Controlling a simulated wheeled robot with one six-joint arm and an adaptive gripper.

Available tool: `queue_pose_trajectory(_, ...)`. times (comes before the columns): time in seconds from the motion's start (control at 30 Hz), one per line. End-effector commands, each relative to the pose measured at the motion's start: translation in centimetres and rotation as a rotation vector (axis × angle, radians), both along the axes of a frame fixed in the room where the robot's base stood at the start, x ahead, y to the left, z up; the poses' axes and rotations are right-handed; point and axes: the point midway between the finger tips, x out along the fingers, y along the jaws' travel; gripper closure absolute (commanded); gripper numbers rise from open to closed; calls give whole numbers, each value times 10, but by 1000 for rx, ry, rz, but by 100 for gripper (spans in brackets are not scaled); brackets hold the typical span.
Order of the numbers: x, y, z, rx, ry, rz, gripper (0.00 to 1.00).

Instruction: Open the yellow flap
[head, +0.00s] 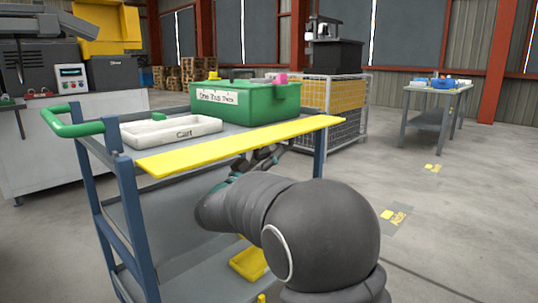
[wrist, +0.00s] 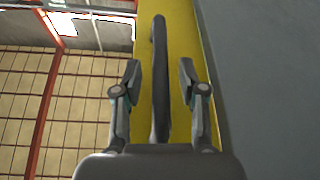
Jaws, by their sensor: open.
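The yellow flap (head: 215,147) is a long flat strip along the near top edge of the blue-grey cart (head: 140,235). In the wrist view the yellow flap (wrist: 178,35) fills the middle as a narrow band, with a dark bar-shaped handle (wrist: 160,75) on it. My gripper (wrist: 160,80) is open, with one finger on each side of the handle. Clear gaps show between the fingers and the handle. In the head view my gripper (head: 262,160) is just below the flap's near edge, partly hidden by my arm.
On the cart top are a green box (head: 245,103) with a label and a white tray (head: 170,131). A yellow object (head: 249,263) sits low on the cart. A grey machine (head: 60,140) stands left, a wire cage (head: 340,105) behind.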

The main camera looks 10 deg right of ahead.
Motion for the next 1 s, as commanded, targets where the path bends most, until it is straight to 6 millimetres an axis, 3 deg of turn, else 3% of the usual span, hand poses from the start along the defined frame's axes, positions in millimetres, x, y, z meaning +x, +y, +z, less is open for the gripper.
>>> queue_pose_trajectory(0.2, 0, 0, 0, 0, 0, 0, 61)
queue_pose_trajectory(0.37, 0, 0, 0, 0, 0, 0, 100)
queue_pose_trajectory(1.0, -5, -5, 16, -54, 75, -3, 100)
